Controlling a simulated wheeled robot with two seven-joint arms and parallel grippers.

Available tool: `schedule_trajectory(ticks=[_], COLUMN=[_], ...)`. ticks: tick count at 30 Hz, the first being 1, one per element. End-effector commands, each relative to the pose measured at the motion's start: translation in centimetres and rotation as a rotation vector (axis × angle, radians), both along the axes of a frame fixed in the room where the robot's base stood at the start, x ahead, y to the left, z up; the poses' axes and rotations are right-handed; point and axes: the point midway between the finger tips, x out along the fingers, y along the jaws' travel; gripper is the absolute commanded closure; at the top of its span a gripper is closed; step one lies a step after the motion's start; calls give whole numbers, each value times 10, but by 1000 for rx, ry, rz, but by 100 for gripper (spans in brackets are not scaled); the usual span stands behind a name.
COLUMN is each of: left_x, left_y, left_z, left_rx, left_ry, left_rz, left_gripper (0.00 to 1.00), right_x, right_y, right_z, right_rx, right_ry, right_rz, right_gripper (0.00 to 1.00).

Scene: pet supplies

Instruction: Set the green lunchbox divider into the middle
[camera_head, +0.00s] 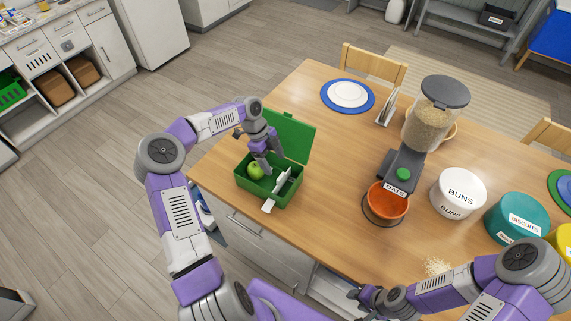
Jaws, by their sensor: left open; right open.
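The green lunchbox (291,196) stands near the left edge of the wooden table with its lid (297,137) raised at the back. A green apple (256,171) lies in its left part. A white, flat piece (283,181) stands tilted inside the box, and a white end (268,206) sticks out over the front rim. I cannot make out a separate green divider against the green box. My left gripper (268,165) is open and points down over the box, beside the apple. My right gripper (368,298) is open at the table's front edge, away from the box.
A grain dispenser (427,125) stands over an orange bowl (388,203). To the right are a white BUNS canister (458,193) and a teal BISCUITS canister (516,218). A blue-rimmed plate (347,95) lies at the back. Crumbs (436,267) lie near the front. The table between lunchbox and bowl is clear.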

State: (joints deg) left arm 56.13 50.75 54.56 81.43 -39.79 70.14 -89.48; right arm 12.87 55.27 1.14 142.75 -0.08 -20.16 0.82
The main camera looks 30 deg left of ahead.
Motion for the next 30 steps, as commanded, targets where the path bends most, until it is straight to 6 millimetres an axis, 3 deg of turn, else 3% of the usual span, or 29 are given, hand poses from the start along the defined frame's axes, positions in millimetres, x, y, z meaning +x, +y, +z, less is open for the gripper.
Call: schedule_trajectory(ticks=[12,23,30], left_x=[-1,-1,-1], left_y=[-24,-26,-26], left_z=[-55,-61,-61], left_rx=[-2,-1,-1], left_ry=[1,0,0], left_rz=[-1,-1,-1], left_gripper=[28,28,63], right_x=[0,0,0], right_y=[0,0,0], right_z=[5,5,5], right_rx=[0,0,0], right_ry=[-1,-1,-1], right_rz=[0,0,0], right_gripper=[57,57,57])
